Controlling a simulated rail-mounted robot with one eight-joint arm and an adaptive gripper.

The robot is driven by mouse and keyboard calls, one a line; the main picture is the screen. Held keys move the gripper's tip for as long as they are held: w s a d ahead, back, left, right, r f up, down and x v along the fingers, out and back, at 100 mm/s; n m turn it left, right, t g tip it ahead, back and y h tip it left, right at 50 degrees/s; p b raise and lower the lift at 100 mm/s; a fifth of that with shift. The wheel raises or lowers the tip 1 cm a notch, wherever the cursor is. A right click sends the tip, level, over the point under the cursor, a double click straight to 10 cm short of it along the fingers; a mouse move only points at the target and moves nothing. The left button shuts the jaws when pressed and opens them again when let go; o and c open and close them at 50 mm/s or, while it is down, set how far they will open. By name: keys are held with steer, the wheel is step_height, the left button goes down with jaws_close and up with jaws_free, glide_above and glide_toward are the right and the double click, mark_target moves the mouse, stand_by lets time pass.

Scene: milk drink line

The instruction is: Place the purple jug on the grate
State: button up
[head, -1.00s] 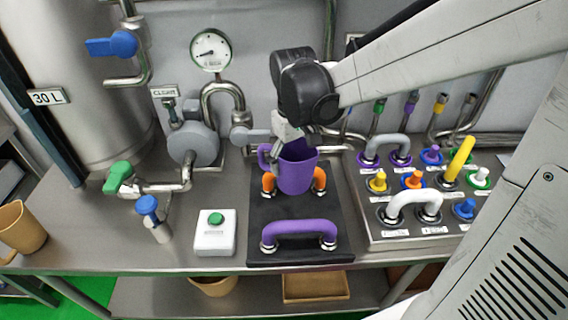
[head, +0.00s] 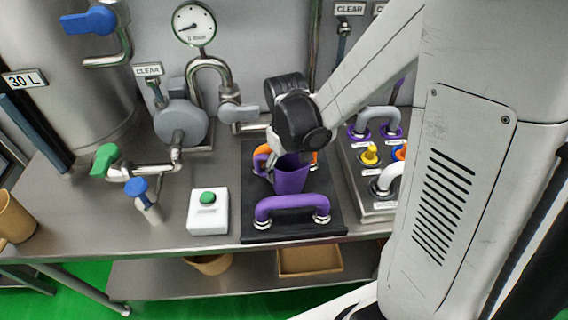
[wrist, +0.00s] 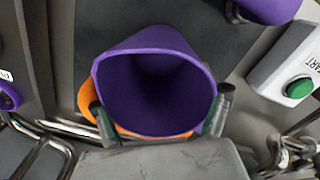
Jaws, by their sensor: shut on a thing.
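The purple jug (head: 291,176) is over the black board between its orange and purple handles in the head view. My gripper (head: 277,152) is at the jug's upper left and partly hidden by my wrist. In the wrist view the jug (wrist: 155,75) shows its open, empty-looking mouth, and my gripper's fingers (wrist: 162,117) are on both sides of it, shut on it. I cannot tell whether the jug's base touches the board. I cannot make out a grate for certain.
The black board (head: 335,226) bears a purple handle (head: 292,203) in front of the jug and an orange handle (head: 315,157) behind it. A white box with a green button (head: 208,211) stands to the left. My arm hides much of the right side.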

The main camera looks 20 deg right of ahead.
steer(key=shift+f, duration=0.15)
steer(key=shift+f, duration=0.15)
steer(key=o, duration=1.1)
step_height(320, 180, up, 12)
steer(key=s+r+m+t, duration=0.3)
steer(key=s+r+t, duration=0.3)
steer(key=s, duration=0.5)
steer(key=shift+s+r+t+p, duration=0.35)
steer(key=shift+r+t+p, duration=0.1)
steer(key=shift+r, duration=0.45)
steer(key=shift+s+a, duration=0.1)
steer(key=shift+s, duration=0.05)
steer(key=c, duration=0.4)
